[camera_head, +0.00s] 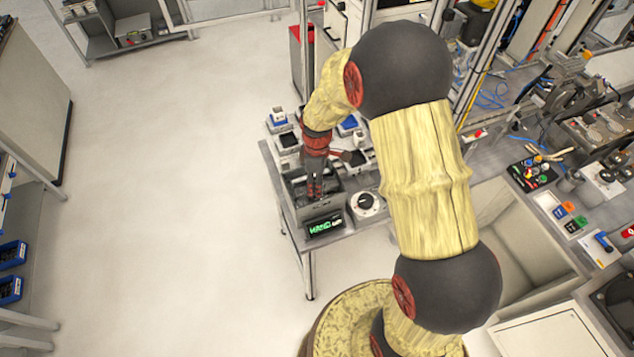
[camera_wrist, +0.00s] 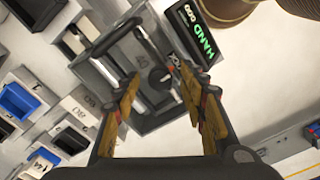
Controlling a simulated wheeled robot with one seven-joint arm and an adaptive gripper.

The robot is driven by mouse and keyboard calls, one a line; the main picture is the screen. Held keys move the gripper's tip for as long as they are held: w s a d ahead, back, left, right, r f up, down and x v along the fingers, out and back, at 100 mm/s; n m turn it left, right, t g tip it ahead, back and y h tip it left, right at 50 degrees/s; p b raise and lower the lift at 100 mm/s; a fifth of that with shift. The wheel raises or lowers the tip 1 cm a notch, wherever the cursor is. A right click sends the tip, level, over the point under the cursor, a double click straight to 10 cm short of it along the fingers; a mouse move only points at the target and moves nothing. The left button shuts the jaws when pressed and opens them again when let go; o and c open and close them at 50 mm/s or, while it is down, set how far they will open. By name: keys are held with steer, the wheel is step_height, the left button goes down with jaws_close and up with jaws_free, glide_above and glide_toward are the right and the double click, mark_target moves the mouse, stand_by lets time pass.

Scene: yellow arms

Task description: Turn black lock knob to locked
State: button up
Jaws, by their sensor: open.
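A grey open-topped box (camera_wrist: 115,57) stands on the table, and it also shows in the head view (camera_head: 318,208). A round black knob (camera_wrist: 160,77) shows at the box in the wrist view, close to the green-lit display (camera_wrist: 192,32). My gripper (camera_wrist: 158,88) is open, with one yellow finger on either side of the knob in that picture. I cannot tell the height gap or whether it touches. In the head view my gripper (camera_head: 315,190) points down over the box and hides the knob. The knob's turn position is too small to read.
A white plate with a black dial (camera_head: 366,203) lies right of the display. Small bins with blue and black insides (camera_wrist: 18,100) stand beside the box. A cluttered bench is at the right; open floor (camera_head: 170,180) lies to the left.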

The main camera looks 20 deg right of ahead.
step_height(320, 180, up, 12)
stand_by(0.5)
stand_by(0.4)
